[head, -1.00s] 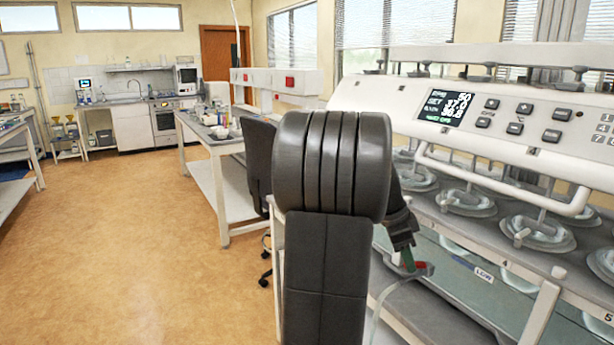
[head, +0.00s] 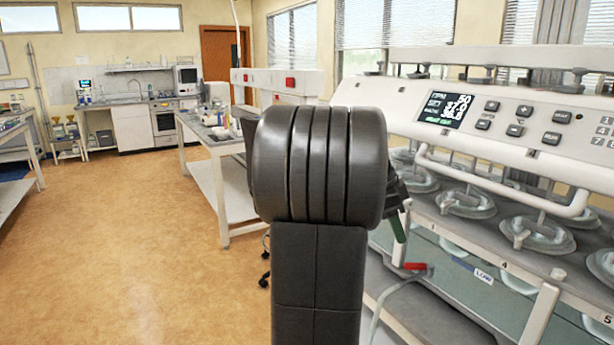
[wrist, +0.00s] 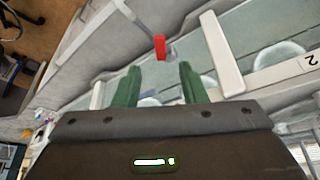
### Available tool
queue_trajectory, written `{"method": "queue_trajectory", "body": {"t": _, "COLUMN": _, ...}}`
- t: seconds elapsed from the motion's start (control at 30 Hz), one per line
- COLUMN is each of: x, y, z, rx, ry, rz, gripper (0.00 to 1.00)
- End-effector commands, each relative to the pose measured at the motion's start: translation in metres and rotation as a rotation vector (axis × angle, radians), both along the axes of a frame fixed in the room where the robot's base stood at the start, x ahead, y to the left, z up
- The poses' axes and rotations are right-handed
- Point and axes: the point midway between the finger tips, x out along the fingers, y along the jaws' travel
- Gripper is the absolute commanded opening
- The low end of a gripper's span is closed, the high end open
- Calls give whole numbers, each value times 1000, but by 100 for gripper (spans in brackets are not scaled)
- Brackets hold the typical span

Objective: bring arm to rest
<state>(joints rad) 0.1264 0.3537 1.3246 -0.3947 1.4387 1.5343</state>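My gripper shows in the wrist view (wrist: 158,82) with its two green fingers spread apart and nothing between them. In the head view my gripper (head: 399,230) is mostly hidden behind my dark arm, with only a green finger showing. A small red valve lever (head: 414,266) on the front of the dissolution machine (head: 485,120) is just below it. In the wrist view the red lever (wrist: 160,47) lies beyond the fingertips, apart from them.
The machine's bath, white bar handle (head: 500,180) and glass vessels (head: 466,203) are close on the right. A pale hose hangs from the valve. A lab bench (head: 225,190) stands behind my arm. The floor (head: 120,240) at left is clear.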

Motion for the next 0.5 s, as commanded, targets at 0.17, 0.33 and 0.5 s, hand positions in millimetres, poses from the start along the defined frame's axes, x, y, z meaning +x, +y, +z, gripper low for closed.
{"method": "queue_trajectory", "body": {"t": 0.17, "x": 1, "y": 14, "z": 35, "rx": 0, "ry": -4, "rz": 2, "gripper": 38}}
{"method": "queue_trajectory", "body": {"t": 0.33, "x": -1, "y": 9, "z": 22, "rx": 0, "ry": 6, "rz": -2, "gripper": 38}}
{"method": "queue_trajectory", "body": {"t": 0.5, "x": -1, "y": -4, "z": -9, "rx": 0, "ry": 4, "rz": -3, "gripper": 38}}
